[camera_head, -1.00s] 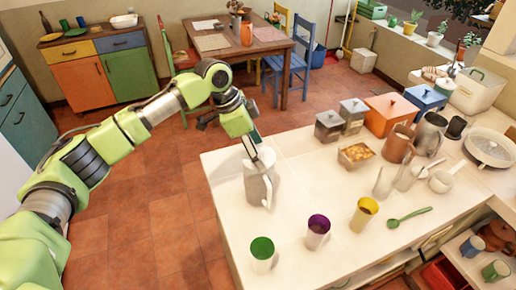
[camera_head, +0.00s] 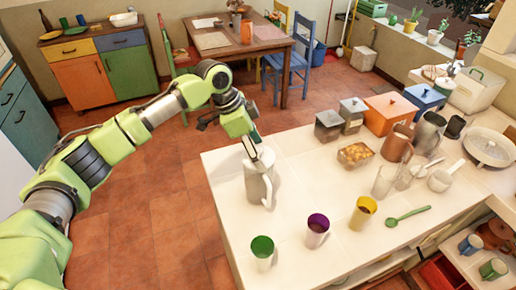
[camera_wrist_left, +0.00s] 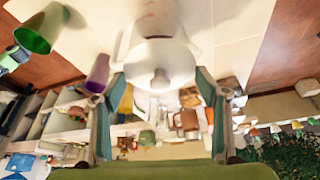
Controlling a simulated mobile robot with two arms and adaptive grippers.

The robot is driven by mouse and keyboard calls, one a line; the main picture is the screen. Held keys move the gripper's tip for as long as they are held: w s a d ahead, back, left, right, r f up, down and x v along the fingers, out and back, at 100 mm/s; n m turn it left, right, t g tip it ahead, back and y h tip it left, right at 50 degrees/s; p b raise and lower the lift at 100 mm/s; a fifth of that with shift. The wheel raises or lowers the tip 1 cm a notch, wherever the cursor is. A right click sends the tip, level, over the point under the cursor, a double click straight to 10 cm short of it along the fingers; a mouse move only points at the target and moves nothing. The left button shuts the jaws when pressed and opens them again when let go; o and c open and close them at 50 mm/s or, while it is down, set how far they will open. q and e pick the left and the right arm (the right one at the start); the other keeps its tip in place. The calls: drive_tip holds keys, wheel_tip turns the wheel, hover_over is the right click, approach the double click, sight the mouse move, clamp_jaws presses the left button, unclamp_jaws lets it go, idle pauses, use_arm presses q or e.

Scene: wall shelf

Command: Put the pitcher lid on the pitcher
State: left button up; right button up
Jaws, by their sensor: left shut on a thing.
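The white pitcher (camera_head: 258,187) stands upright near the left edge of the white counter, its handle towards the right. My left gripper (camera_head: 258,150) is directly above it, pointing down, shut on the pale pitcher lid (camera_head: 266,156). In the left wrist view the lid (camera_wrist_left: 158,62) is a round white disc with a small knob, between the two fingertips of my left gripper (camera_wrist_left: 159,78). Part of the pitcher (camera_wrist_left: 155,22) shows beyond the lid. The lid is at the pitcher's mouth, but I cannot tell whether it touches the rim.
Green (camera_head: 262,252), purple (camera_head: 317,230) and yellow (camera_head: 363,212) cups stand at the counter's front. A green spoon (camera_head: 408,217) lies to their right. Canisters, an orange box (camera_head: 390,112) and jugs crowd the back right.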

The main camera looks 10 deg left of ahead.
idle(0.4)
use_arm(q)
drive_tip(key=shift+f, duration=0.4)
idle(0.4)
drive_tip(key=o, duration=1)
drive_tip(key=shift+o, duration=0.2)
drive_tip(key=shift+r+p, duration=0.15)
drive_tip(key=shift+p, duration=0.25)
wheel_tip(320, 180, up, 2)
drive_tip(key=shift+r+p, duration=0.25)
drive_tip(key=shift+p, duration=1)
drive_tip(key=shift+r+p, duration=0.55)
drive_tip(key=shift+r, duration=1.55)
